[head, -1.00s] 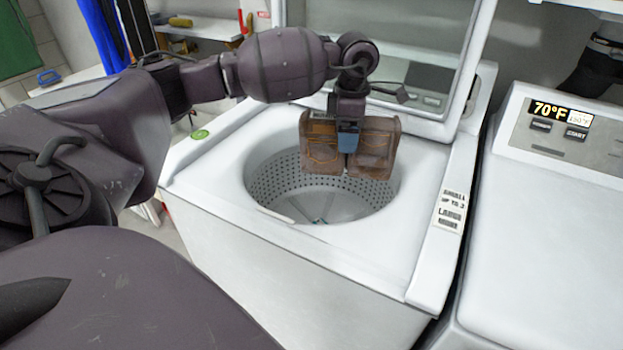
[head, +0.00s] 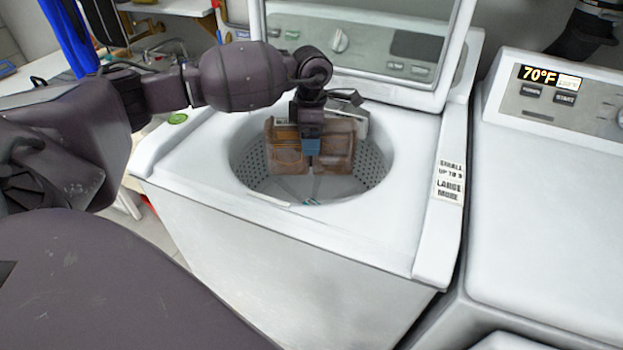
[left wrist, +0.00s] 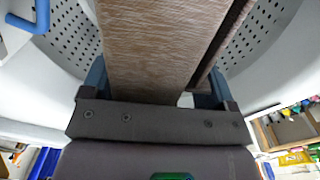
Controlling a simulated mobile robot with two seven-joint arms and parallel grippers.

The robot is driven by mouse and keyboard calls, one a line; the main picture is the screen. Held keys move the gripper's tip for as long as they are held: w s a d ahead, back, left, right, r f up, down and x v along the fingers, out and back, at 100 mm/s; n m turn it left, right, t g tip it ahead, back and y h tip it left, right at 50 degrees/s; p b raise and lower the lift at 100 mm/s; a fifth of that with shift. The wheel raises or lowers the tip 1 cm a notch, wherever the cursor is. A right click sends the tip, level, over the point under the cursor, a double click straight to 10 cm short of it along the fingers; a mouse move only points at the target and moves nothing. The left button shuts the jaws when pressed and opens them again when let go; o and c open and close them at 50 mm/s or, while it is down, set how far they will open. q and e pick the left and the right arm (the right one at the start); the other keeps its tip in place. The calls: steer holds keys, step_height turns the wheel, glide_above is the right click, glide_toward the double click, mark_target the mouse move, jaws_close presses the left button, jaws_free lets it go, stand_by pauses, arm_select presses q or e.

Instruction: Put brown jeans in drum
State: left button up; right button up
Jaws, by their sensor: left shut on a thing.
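The brown jeans (head: 333,150) are a stiff, folded brown piece in the head view. My left gripper (head: 311,146) is shut on them and holds them upright in the mouth of the drum (head: 374,170). In the left wrist view the brown jeans (left wrist: 160,45) fill the space between the blue fingers, with the drum's perforated wall (left wrist: 70,35) on both sides. The drum is a round, perforated tub in the white top-loading washer. Its bottom shows below the jeans. My right gripper is not in view.
The washer's lid (head: 355,40) stands open behind the drum. A second white machine (head: 550,200) with a 70°F display stands at the right. A shelf with tools (head: 165,8) is at the back left. The washer's front top edge is clear.

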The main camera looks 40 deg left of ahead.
mark_target(311, 160)
arm_select(q)
step_height(311, 160, down, 7)
steer(key=shift+r+b, duration=0.15)
steer(key=shift+b, duration=0.2)
steer(key=shift+f, duration=0.5)
step_height(311, 160, down, 6)
steer(key=shift+r+b, duration=0.1)
steer(key=shift+b, duration=0.4)
steer(key=shift+f, duration=0.4)
steer(key=shift+f, duration=0.2)
